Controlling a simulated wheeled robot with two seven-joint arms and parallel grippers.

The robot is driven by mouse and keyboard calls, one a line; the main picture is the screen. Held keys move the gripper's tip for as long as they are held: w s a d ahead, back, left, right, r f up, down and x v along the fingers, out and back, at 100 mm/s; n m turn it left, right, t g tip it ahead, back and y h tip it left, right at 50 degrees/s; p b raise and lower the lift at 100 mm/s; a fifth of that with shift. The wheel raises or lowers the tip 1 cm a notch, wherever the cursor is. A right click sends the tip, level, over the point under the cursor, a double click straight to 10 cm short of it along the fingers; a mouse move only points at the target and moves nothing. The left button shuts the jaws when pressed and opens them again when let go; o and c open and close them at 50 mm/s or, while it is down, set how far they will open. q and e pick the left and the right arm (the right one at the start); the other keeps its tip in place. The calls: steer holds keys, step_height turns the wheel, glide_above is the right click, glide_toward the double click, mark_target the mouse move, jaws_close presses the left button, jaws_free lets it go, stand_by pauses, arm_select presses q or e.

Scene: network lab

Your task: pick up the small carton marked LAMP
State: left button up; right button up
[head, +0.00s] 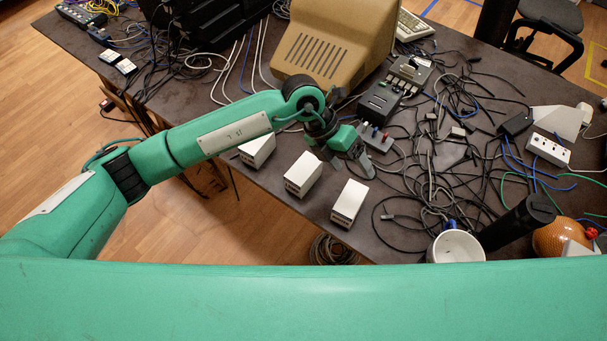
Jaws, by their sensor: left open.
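Three small white cartons stand in a slanting row along the table's near edge: a left carton (257,150), a middle carton (304,174) and a right carton (349,203). Each has dark print on its near end, too small to read, so I cannot tell which is marked LAMP. My left gripper (356,166) is open and empty. It is just beyond the right carton and to the right of the middle one in the picture; its height above the table is hard to tell. My left arm partly covers the left carton. My right gripper is not in view.
A beige monitor (330,45) stands behind the cartons. Tangled cables (450,130) cover the right side.

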mark_target(303, 168)
arm_select(q)
steer(key=w+a+f+t+y, duration=0.1)
steer(key=w+a+t+y, duration=0.2)
steer(key=w+a+y, duration=0.55)
steer(key=f, duration=0.3)
steer(key=s+a+f+h+p, duration=0.1)
steer(key=f, duration=0.1)
steer(key=f+h, duration=0.1)
steer(key=f, duration=0.2)
steer(key=shift+s+a+f+p, duration=0.15)
steer(key=shift+s+f+p, duration=0.2)
steer(key=shift+p, duration=0.05)
steer(key=f+p, duration=0.2)
steer(key=f, duration=0.2)
steer(key=shift+s, duration=0.2)
steer(key=shift+f, duration=0.7)
steer(key=c, duration=1.2)
steer(key=shift+o, duration=0.2)
steer(key=shift+r, duration=0.1)
